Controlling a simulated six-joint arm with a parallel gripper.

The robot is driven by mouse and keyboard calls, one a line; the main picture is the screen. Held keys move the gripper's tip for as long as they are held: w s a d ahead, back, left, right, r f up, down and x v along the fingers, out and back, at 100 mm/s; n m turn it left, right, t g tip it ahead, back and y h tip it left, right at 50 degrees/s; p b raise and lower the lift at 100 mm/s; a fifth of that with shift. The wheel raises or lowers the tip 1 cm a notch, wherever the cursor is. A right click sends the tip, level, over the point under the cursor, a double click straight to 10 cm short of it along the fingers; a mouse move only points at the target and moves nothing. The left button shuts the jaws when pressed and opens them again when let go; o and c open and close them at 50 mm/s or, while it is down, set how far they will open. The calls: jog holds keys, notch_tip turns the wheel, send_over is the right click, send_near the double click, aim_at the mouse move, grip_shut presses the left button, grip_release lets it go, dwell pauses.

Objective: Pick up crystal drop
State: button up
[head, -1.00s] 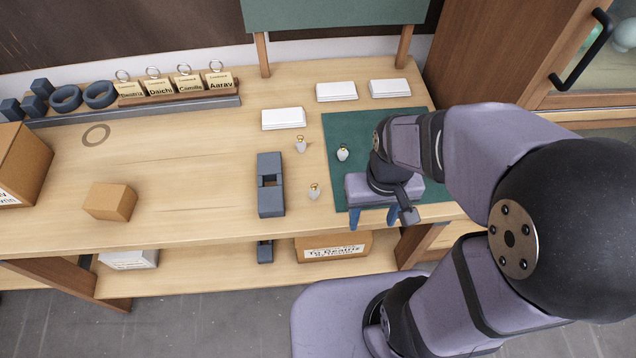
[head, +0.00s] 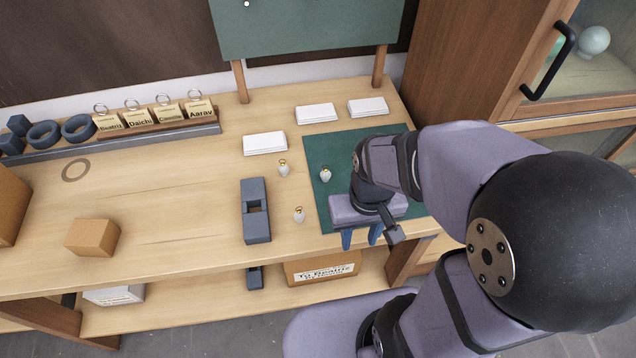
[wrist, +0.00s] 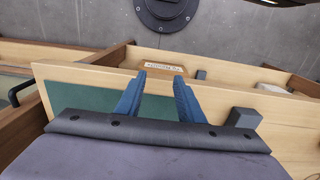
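Three small clear crystal drops with gold caps are on the bench in the head view. One crystal drop (head: 325,174) stands on the green mat (head: 316,150). Another crystal drop (head: 283,168) is on the wood left of the mat, and a third crystal drop (head: 299,214) is nearer the front, beside the dark block. My gripper (head: 361,238) is over the mat's front edge, to the right of the drops, with its blue fingers apart. The wrist view shows the gripper (wrist: 160,88) open with nothing between the fingers; no drop is visible there.
A dark blue-grey block (head: 256,228) with a slot stands left of the drops. A cardboard box (head: 92,237) sits at left, and a rack (head: 140,132) with name tags at the back left.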

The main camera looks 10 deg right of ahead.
jog(key=shift+r, duration=0.1)
jog(key=s+a+n+g+p, duration=0.2)
jog(key=s+a+n+p, duration=0.15)
jog(key=a, duration=0.35)
jog(key=w+a+n+p, duration=0.1)
jog(key=w+a, duration=0.1)
jog(key=w+a+n+h, duration=0.1)
jog(key=w+a+n, duration=0.1)
jog(key=a, duration=0.1)
jog(key=w+a+n+h+p, duration=0.1)
jog(key=w+a+n, duration=0.1)
jog(key=w+a, duration=0.1)
jog(key=shift+f+p, duration=0.3)
jog(key=shift+p, duration=0.05)
jog(key=w+n, duration=0.1)
jog(key=w, duration=0.1)
jog(key=w+a+r+n, duration=0.1)
jog(key=w+r+n+t+h, duration=0.1)
jog(key=w, duration=0.1)
jog(key=shift+w+a+n, duration=0.35)
jog(key=shift+a, duration=0.05)
jog(key=r+n, duration=0.1)
jog(key=n, duration=0.1)
jog(key=w+d+r+n+h, duration=0.1)
jog(key=n, duration=0.1)
jog(key=d+r+n, duration=0.1)
jog(key=n, duration=0.1)
jog(key=shift+w+d+r+h, duration=0.15)
jog(key=shift+w+r+h, duration=0.05)
jog(key=shift+w+h, duration=0.1)
